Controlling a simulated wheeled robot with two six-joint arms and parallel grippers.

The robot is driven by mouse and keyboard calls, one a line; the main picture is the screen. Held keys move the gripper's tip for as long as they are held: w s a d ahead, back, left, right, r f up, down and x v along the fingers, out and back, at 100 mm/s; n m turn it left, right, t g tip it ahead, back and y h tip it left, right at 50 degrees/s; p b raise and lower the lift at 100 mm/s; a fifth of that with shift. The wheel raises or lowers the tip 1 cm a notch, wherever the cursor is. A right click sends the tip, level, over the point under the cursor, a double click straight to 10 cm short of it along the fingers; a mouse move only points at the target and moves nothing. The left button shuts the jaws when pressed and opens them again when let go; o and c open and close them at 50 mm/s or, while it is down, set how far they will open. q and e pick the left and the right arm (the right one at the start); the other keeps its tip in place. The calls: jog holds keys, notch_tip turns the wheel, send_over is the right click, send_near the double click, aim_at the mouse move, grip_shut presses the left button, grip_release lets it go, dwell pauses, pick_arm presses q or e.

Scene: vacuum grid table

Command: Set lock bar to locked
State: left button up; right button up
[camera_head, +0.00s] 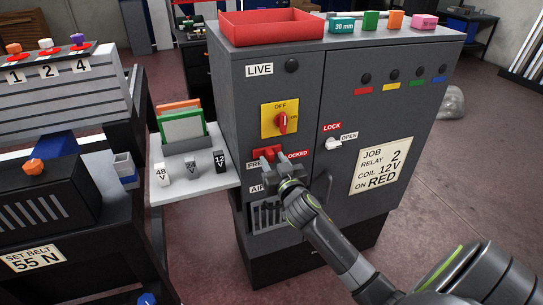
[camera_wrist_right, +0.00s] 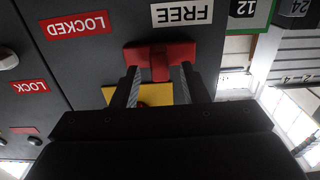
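The red lock bar (camera_head: 267,153) is on the front of the grey cabinet, between the FREE label (camera_head: 254,165) and the LOCKED label (camera_head: 295,155). In the wrist view, which is upside down, the red bar (camera_wrist_right: 160,52) lies close to FREE (camera_wrist_right: 182,14) and away from LOCKED (camera_wrist_right: 74,24). My right gripper (camera_head: 278,172) is at the bar, partly covering it in the head view. In the wrist view its fingers (camera_wrist_right: 160,88) are apart, one on either side of the red stem, with gaps visible. My left gripper is not in view.
A yellow switch plate with a red knob (camera_head: 281,121) is above the bar. A white LOCK/OPEN knob (camera_head: 333,144) and door handle (camera_head: 323,188) are to the right. A side shelf (camera_head: 215,176) with small blocks juts out left. A red tray (camera_head: 271,27) is on top.

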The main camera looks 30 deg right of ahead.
jog(key=shift+x, duration=1.05)
jog(key=shift+c, duration=0.3)
grip_shut()
